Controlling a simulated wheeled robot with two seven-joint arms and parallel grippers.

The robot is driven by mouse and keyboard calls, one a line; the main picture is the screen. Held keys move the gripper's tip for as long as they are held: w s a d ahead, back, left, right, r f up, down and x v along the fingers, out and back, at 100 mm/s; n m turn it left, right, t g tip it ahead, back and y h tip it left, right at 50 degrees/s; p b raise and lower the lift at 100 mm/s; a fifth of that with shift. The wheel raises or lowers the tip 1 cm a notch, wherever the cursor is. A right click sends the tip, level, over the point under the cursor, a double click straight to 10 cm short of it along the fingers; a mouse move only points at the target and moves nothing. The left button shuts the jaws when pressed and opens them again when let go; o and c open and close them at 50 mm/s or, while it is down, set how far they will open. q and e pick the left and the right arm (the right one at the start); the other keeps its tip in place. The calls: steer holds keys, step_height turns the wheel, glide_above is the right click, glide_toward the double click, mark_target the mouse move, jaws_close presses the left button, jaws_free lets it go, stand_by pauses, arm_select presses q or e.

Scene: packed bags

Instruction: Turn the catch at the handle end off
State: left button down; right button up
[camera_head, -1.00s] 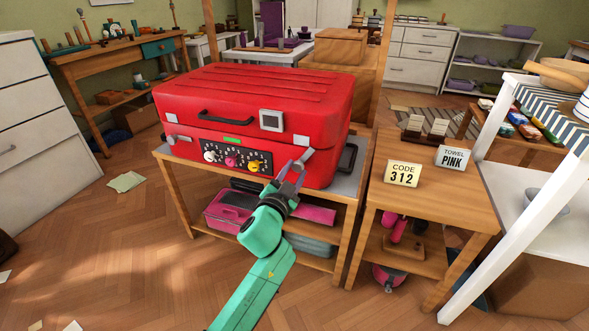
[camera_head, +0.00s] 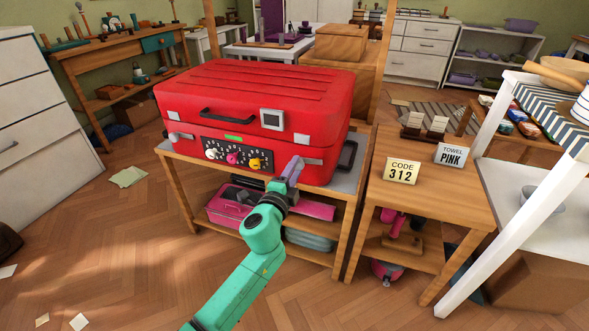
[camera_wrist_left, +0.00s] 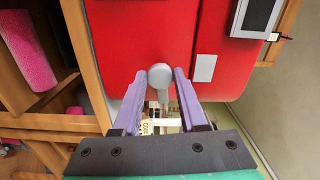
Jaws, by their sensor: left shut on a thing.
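A red case (camera_head: 255,95) lies closed on a wooden stand, with a black handle (camera_head: 225,117) on its front and another black handle (camera_head: 347,155) at its right end. My left gripper (camera_head: 292,170) has purple fingers and is at the front face near the right corner. In the left wrist view the fingers (camera_wrist_left: 158,95) are shut on a grey catch (camera_wrist_left: 160,77), whose round head shows against the red face, its lever lying between them. In the head view the fingers mostly hide this catch. My right gripper is not in view.
Three coloured dials (camera_head: 232,157) sit on a black panel, with a small green strip above. A square grey-framed display (camera_head: 271,119) is on the front. A side table (camera_head: 440,200) to the right holds signs reading CODE 312 and TOWEL PINK.

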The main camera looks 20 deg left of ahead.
arm_select(q)
steer(key=shift+m, duration=0.6)
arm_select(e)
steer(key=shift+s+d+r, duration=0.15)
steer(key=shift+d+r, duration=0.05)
arm_select(q)
steer(key=shift+f, duration=0.1)
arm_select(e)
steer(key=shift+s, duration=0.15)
arm_select(q)
steer(key=shift+c, duration=2.4)
jaws_free()
steer(key=s, duration=1.4)
steer(key=shift+s+a, duration=0.3)
steer(key=shift+a, duration=0.15)
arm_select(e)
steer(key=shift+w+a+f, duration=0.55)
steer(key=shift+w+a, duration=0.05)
